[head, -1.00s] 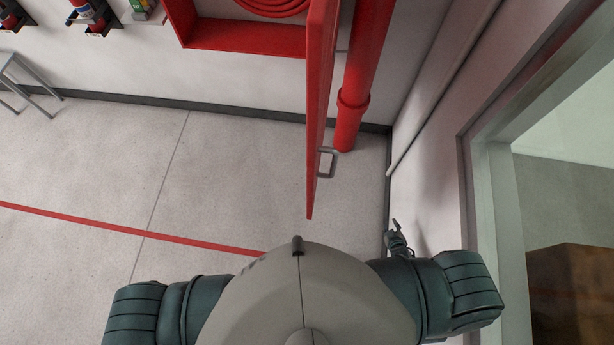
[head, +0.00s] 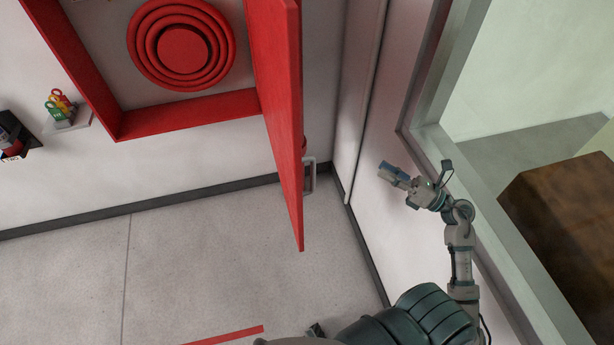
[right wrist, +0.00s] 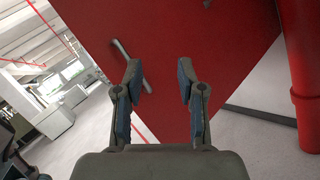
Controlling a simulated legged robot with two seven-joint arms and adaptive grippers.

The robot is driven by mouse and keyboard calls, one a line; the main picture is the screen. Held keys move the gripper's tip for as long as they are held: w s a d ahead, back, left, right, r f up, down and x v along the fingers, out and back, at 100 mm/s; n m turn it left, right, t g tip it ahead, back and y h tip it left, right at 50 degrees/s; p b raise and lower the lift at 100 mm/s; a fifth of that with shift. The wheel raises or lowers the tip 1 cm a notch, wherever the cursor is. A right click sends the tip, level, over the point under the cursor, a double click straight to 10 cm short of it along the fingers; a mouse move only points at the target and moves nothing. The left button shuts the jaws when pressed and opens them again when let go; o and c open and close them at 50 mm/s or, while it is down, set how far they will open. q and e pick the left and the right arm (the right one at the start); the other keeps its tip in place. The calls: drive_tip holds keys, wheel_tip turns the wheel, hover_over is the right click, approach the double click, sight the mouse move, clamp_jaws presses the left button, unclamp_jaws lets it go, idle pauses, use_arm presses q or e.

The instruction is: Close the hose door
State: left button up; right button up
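The red hose door (head: 276,110) stands swung open, out from the red cabinet frame (head: 190,112) on the wall. A coiled red hose (head: 182,48) shows inside the cabinet. A metal handle (head: 309,177) is on the door's right-hand face near its free edge. My right gripper (head: 413,180) is right of the door, apart from it, near the side wall. In the right wrist view my right gripper (right wrist: 159,80) is open and empty, facing the red door panel (right wrist: 205,45). The handle (right wrist: 122,52) shows partly behind the left finger. My left gripper is not in view.
A side wall with a window frame (head: 428,105) is close on the right, with a brown block (head: 565,225) beyond. A red pipe (right wrist: 304,65) stands right of the door in the right wrist view. Padlocks (head: 62,105) hang left.

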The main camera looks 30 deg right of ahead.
drive_tip(key=s+a+r+n+g, duration=0.4)
drive_tip(key=a+n, duration=0.2)
drive_tip(key=n, duration=0.1)
drive_tip(key=p, duration=0.2)
approach(315, 167)
drive_tip(key=shift+n, duration=0.3)
drive_tip(key=p+x, duration=0.3)
drive_tip(key=x, duration=0.7)
drive_tip(key=shift+w+a+p, duration=0.2)
drive_tip(key=shift+w+p, duration=0.15)
drive_tip(key=shift+w+d+f, duration=0.1)
drive_tip(key=shift+d+f, duration=0.05)
drive_tip(key=shift+d, duration=0.3)
drive_tip(key=shift+c, duration=0.4)
clamp_jaws()
drive_tip(key=shift+a, duration=0.35)
